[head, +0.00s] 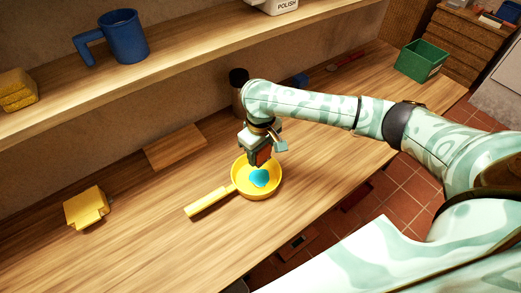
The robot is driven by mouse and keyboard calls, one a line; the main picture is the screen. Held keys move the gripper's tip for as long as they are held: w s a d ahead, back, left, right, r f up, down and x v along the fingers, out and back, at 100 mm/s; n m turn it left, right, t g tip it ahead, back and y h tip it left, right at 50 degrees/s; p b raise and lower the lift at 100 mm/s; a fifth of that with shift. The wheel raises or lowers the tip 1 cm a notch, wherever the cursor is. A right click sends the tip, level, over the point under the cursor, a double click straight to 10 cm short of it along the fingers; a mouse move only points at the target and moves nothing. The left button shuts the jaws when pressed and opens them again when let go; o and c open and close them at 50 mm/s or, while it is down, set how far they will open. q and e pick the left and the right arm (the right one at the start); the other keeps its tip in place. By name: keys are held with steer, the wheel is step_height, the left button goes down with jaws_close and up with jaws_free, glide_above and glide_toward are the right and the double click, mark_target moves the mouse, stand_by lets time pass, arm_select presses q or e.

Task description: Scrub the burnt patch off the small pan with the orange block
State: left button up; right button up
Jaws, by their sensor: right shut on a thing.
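The small yellow pan (274,188) sits on the wooden counter, its handle (207,203) pointing to the lower left. A bright blue patch (259,178) lies on the pan's inside floor; I see no dark burn there. My right gripper (258,157) reaches down over the pan's back edge and is shut on the orange block (264,154), which looks reddish-brown here. The block is just behind the blue patch; I cannot tell whether it touches the pan floor. My left gripper is not in view.
A yellow block-shaped thing (86,208) and a flat wooden board (175,147) lie left of the pan. A dark-topped cylinder (238,77) stands behind my right arm. A green crate (422,62) is at the far right. A shelf (190,52) with a blue jug (124,37) overhangs the back.

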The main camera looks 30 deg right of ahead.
steer(key=shift+r+p, duration=0.25)
steer(key=shift+p, duration=0.15)
steer(key=shift+f, duration=0.2)
steer(key=b, duration=0.2)
glide_above(261, 178)
step_height(261, 178, down, 8)
steer(key=shift+a+r, duration=0.15)
steer(key=shift+r, duration=0.05)
steer(key=shift+f, duration=0.25)
steer(key=shift+f, duration=0.7)
steer(key=shift+f, duration=0.3)
steer(key=shift+w, duration=0.1)
